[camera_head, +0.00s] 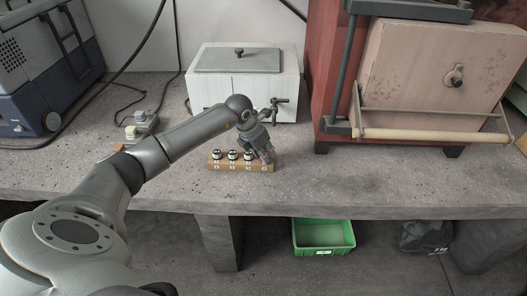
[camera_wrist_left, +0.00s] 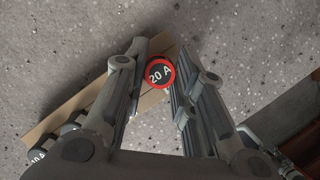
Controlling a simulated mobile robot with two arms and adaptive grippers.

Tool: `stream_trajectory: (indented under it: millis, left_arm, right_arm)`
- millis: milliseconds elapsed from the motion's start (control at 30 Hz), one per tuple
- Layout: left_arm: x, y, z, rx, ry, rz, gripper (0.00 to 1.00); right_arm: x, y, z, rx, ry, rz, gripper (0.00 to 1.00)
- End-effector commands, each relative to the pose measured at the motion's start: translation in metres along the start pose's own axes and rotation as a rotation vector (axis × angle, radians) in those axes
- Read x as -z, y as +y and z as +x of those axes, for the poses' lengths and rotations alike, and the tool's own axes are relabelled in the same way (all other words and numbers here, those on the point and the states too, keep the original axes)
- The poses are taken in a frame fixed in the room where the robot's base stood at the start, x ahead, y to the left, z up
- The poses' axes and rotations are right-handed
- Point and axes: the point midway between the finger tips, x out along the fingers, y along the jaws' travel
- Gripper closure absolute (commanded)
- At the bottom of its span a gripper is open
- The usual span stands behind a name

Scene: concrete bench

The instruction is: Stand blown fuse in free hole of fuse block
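The wooden fuse block (camera_head: 240,169) lies near the bench's front edge. Several black-and-white fuses stand in its left holes, among them the leftmost fuse (camera_head: 217,156). My left gripper (camera_head: 267,156) points down at the block's right end and hides its top there. In the left wrist view, a fuse with a red ring and "20 A" label (camera_wrist_left: 159,73) is between the fingertips of my left gripper (camera_wrist_left: 158,80), over the block's end. The fingers are close to it on both sides; a firm grip is not clear. Its lower end is hidden. My right gripper is not in view.
A white box with a grey lid (camera_head: 243,80) stands behind the block. A red kiln-like cabinet (camera_head: 329,70) stands at right, a blue-grey device (camera_head: 45,65) at far left. A green crate (camera_head: 323,237) is below the bench. The bench right of the block is clear.

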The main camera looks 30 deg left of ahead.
Motion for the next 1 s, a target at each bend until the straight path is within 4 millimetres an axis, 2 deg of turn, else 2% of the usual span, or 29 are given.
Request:
stream_trajectory:
  millis: [33, 167, 567, 833, 900, 1000]
  left_arm:
    - [0.000, 0.000, 0.000, 0.000, 0.000, 0.000, 0.68]
    - [0.000, 0.000, 0.000, 0.000, 0.000, 0.000, 0.51]
    - [-0.001, 0.000, -0.003, -0.001, 0.001, 0.000, 0.50]
    - [-0.015, 0.000, -0.037, 0.000, 0.000, 0.000, 0.50]
    - [-0.017, -0.001, -0.039, 0.002, 0.000, 0.000, 0.50]
    - [-0.026, 0.001, -0.062, -0.001, -0.001, 0.002, 0.50]
  right_arm:
    - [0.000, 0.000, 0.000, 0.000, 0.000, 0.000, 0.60]
    - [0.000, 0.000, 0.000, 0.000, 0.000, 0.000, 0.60]
    - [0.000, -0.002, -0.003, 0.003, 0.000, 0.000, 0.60]
    - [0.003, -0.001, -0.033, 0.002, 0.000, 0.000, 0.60]
    - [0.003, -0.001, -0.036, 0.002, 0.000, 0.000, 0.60]
    - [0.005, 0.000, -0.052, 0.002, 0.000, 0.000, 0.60]
